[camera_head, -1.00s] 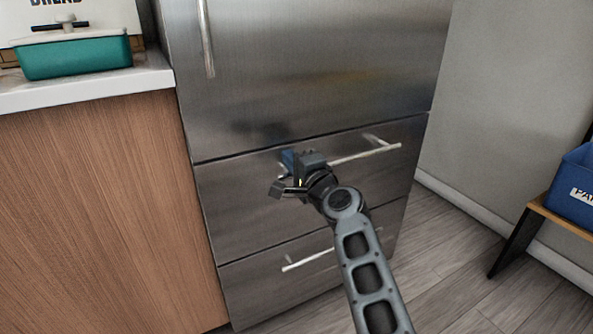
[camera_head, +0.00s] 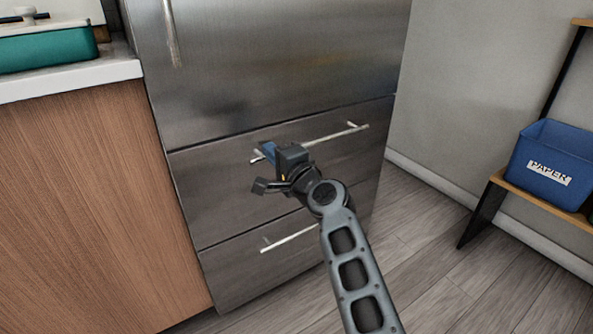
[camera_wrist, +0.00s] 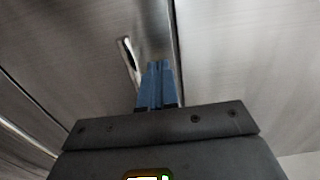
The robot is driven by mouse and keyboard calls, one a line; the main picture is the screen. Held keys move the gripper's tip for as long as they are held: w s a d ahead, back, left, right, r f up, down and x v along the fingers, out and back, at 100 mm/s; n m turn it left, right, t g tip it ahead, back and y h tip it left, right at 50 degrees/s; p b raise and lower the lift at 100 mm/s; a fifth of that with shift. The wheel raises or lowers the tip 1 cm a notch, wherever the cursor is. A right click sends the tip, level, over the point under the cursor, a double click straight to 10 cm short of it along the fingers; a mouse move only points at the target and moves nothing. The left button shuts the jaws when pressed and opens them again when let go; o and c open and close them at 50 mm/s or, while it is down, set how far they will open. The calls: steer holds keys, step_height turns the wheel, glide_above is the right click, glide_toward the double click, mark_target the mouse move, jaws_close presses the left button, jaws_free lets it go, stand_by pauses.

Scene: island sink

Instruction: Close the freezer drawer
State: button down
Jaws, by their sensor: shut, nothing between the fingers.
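A stainless steel fridge has two drawers below its tall door (camera_head: 280,45). The upper drawer (camera_head: 215,185) has a horizontal bar handle (camera_head: 335,134), and the lower drawer (camera_head: 250,275) has a similar handle (camera_head: 290,239). Both drawer fronts look about flush with the door, with thin dark seams between. My gripper (camera_head: 265,148) is in front of the upper drawer, near the left end of its handle. In the wrist view its blue fingers (camera_wrist: 157,68) are shut together and empty, close to a handle (camera_wrist: 130,60) and a seam. I cannot tell whether they touch the drawer front.
A wooden counter cabinet (camera_head: 90,220) with a white top stands left of the fridge, with a teal container (camera_head: 50,48) on it. A shelf with a blue paper bin (camera_head: 550,165) stands at the right by the wall. Bare floor lies between.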

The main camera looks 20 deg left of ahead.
steer(key=s+d+f+t+h+p, duration=0.1)
steer(key=s+d+f+h, duration=0.1)
steer(key=s+d+f, duration=0.55)
steer(key=s+d+f+t+h+p, duration=0.1)
steer(key=s+d+f+h, duration=0.3)
steer(key=d, duration=0.6)
steer(key=s+d+f+t+p, duration=0.1)
steer(key=s+d+f, duration=0.3)
steer(key=s+d, duration=0.35)
steer(key=s+d+f+n+h, duration=0.1)
steer(key=s+d+n+h, duration=0.3)
steer(key=s+d, duration=1.25)
steer(key=s+d+r+n+h, duration=0.2)
steer(key=s+d+r, duration=0.1)
steer(key=s+r, duration=0.55)
steer(key=s+d+r+n+h, duration=0.15)
steer(key=s+r, duration=0.35)
steer(key=s, duration=0.6)
step_height(320, 180, up, 23)
steer(key=p, duration=2.2)
steer(key=shift+d+t+h+p, duration=0.25)
steer(key=shift+t+h+p, duration=0.1)
steer(key=shift+t+p, duration=0.05)
steer(key=shift+w, duration=0.1)
